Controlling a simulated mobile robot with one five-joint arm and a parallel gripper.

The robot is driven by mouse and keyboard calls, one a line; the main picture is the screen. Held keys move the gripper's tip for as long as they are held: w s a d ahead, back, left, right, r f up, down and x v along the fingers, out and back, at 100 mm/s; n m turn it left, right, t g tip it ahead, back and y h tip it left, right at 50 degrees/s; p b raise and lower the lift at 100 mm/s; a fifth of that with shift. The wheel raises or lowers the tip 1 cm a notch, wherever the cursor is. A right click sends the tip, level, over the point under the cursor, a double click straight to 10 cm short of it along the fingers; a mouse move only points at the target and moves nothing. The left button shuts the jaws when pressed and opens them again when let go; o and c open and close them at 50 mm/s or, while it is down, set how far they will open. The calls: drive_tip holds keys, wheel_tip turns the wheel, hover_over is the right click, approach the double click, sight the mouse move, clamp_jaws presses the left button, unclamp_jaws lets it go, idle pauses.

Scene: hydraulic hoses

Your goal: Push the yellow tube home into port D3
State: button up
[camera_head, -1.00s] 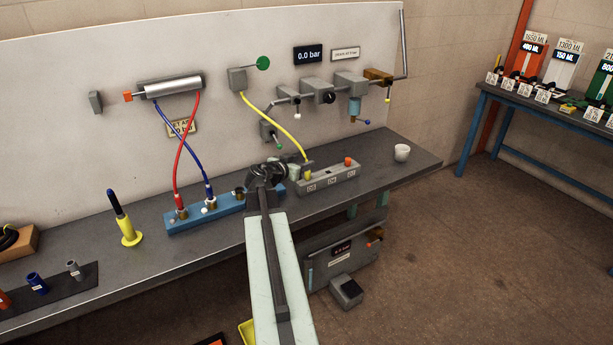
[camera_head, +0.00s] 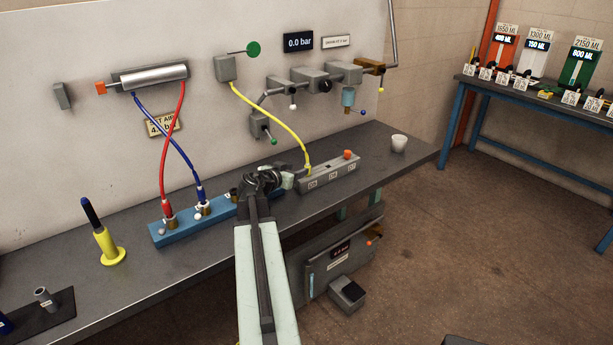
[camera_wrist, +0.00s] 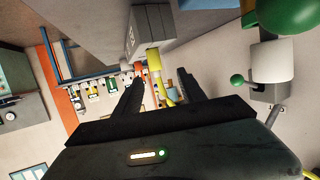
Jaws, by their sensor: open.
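The yellow tube (camera_head: 277,112) runs from a grey wall box (camera_head: 225,68) down to the left end of the grey port block (camera_head: 328,174). Its lower end stands at the block's top; how deep it sits cannot be told. The block's labels are too small to read surely, so I cannot tell which port is D3. My gripper (camera_head: 288,179) is just left of the tube's lower end. In the wrist view, my gripper (camera_wrist: 162,92) has its two dark fingers apart, with the yellow tube (camera_wrist: 155,66) showing between and beyond them. Contact cannot be told.
An orange knob (camera_head: 347,155) sits on the port block. Left of my gripper is a blue block (camera_head: 180,232) with the red and blue hoses. A white cup (camera_head: 399,143) stands right. A yellow stand (camera_head: 108,246) is far left. Bench between cup and port block is clear.

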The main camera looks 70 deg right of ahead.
sight(307, 166)
drive_tip(key=x, duration=0.2)
drive_tip(key=b+x, duration=0.1)
drive_tip(key=x, duration=0.2)
drive_tip(key=b+x, duration=0.1)
drive_tip(key=x, duration=0.1)
drive_tip(key=shift+s+d, duration=0.35)
drive_tip(key=shift+a, duration=0.1)
clamp_jaws()
